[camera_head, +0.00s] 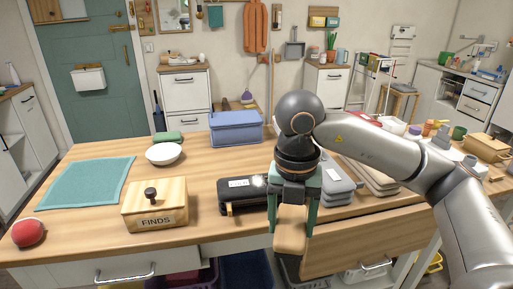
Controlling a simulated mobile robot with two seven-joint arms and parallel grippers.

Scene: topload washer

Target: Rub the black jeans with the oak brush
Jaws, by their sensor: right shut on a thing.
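My right gripper (290,228) comes in from the right and points down, with its green fingers shut on a light wooden block, the oak brush (291,240). The brush hangs upright near the table's front edge. Its bristles cannot be made out. The black jeans (233,197) lie folded on the table, just left of the gripper, with a white label on top. The gripper hides their right end. A gap shows between the brush and the visible part of the jeans. My left gripper is not in view.
Grey folded clothes (337,190) lie right of the gripper. A wooden FINDS box (155,207), white bowl (164,153), teal cloth (85,183) and red ball (28,232) are on the left. A blue case (236,132) stands behind. Bare wood lies between box and jeans.

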